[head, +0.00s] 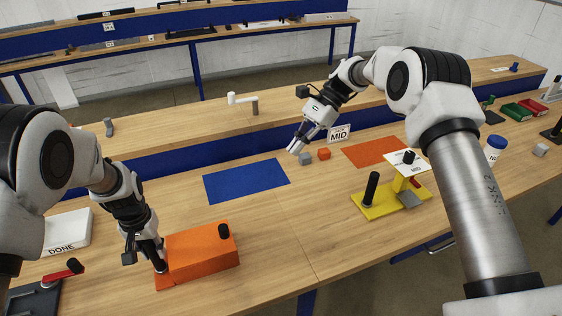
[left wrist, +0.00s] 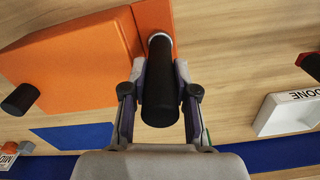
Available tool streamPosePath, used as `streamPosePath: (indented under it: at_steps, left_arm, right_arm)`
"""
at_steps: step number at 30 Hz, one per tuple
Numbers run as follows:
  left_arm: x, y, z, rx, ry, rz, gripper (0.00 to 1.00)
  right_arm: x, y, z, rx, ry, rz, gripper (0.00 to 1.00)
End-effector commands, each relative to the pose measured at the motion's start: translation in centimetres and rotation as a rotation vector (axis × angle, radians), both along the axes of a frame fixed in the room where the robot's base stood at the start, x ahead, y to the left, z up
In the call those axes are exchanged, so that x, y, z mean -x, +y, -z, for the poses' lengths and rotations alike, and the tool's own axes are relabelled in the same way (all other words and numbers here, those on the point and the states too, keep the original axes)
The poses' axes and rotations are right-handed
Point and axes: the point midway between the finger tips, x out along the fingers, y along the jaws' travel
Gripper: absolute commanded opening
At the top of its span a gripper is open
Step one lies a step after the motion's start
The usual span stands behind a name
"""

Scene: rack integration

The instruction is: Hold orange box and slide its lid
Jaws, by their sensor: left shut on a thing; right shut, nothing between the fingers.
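The orange box (head: 200,258) lies on the near table, left of the middle. Its lid, with a black knob (head: 223,231) near the far right end, appears to cover most of it. A narrow orange strip (left wrist: 153,14) shows past the lid's left end. My left gripper (head: 159,263) is shut on the black upright handle (left wrist: 160,92) at that strip. The lid (left wrist: 75,65) and its knob (left wrist: 20,99) also show in the left wrist view.
A blue mat (head: 246,181) lies beyond the box. Small grey (head: 305,159) and orange (head: 324,154) cubes sit near an orange mat (head: 374,151). A yellow fixture (head: 366,205) stands right. A white DONE tray (head: 64,232) is left. Table right of the box is clear.

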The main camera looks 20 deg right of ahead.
Motion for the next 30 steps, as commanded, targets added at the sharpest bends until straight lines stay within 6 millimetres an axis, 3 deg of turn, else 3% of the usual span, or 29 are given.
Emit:
streamPosePath:
  at_steps: [7, 8, 10, 22, 26, 30]
  left_arm:
    - [0.1, 0.0, 0.1, -0.001, 0.003, 0.0, 0.03]
    - [0.1, 0.0, 0.1, -0.001, 0.003, 0.0, 0.32]
    - [0.1, 0.0, 0.1, -0.001, 0.003, 0.0, 0.56]
    - [0.0, 0.0, -0.7, -0.001, -0.001, 0.0, 0.57]
    - [-0.1, 0.0, -3.1, 0.0, -0.003, -0.001, 0.57]
    - [-0.1, 0.0, -6.8, 0.0, -0.004, -0.001, 0.57]
  right_arm:
    - [-0.1, -0.3, -0.2, 0.001, 0.0, 0.0, 0.0]
    - [-0.1, -0.3, -0.2, 0.001, 0.0, 0.0, 0.0]
    - [-0.1, -0.2, -0.2, 0.0, 0.0, 0.0, 0.0]
    - [-0.1, -0.2, -0.2, 0.0, 0.0, 0.0, 0.0]
    - [-0.1, -0.2, -0.2, 0.0, 0.0, 0.0, 0.0]
    - [-0.1, -0.2, -0.2, 0.0, 0.0, 0.0, 0.0]
